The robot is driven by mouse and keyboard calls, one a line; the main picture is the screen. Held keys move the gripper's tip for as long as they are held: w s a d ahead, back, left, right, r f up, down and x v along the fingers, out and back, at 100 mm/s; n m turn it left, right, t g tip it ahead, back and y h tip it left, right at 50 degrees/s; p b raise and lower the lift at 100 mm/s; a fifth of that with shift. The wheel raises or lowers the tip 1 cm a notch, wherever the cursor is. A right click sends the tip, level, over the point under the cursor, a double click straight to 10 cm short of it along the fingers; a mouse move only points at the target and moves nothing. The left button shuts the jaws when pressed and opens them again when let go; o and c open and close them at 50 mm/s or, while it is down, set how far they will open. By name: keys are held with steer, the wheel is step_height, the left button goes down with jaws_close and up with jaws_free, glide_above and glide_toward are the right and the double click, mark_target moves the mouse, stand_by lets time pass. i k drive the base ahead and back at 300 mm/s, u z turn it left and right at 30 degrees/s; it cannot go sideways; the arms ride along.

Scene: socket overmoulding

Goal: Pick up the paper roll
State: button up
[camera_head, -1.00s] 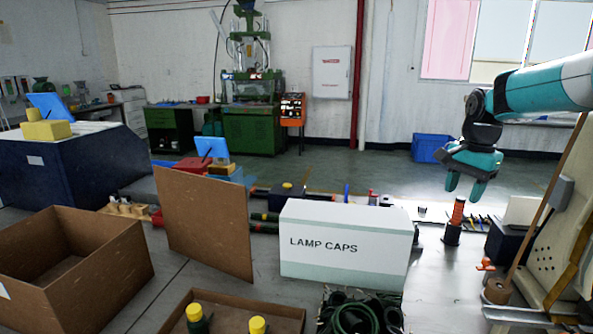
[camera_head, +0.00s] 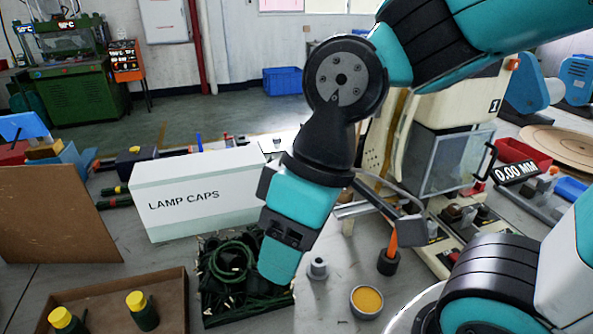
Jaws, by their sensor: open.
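My gripper (camera_head: 282,258) hangs down in the middle of the view, with teal fingers seen almost edge-on. They are open, and I see nothing held between them. The fingertips overlap the right side of a dark crate (camera_head: 226,318) of green rings in the picture; whether they touch it I cannot tell. I cannot make out a paper roll for certain. My wrist and arm hide part of the bench behind them.
A white LAMP CAPS box (camera_head: 190,215) stands left of my gripper. A small grey cylinder (camera_head: 318,268), a bowl of yellow stuff (camera_head: 367,302) and an orange-handled tool in a black holder (camera_head: 388,262) stand to its right. A brown box (camera_head: 175,285) is at lower left.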

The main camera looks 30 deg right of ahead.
mark_target(346, 195)
steer(key=k, duration=1)
steer(key=z, duration=1)
steer(key=i, duration=1.05)
steer(key=u, duration=1.85)
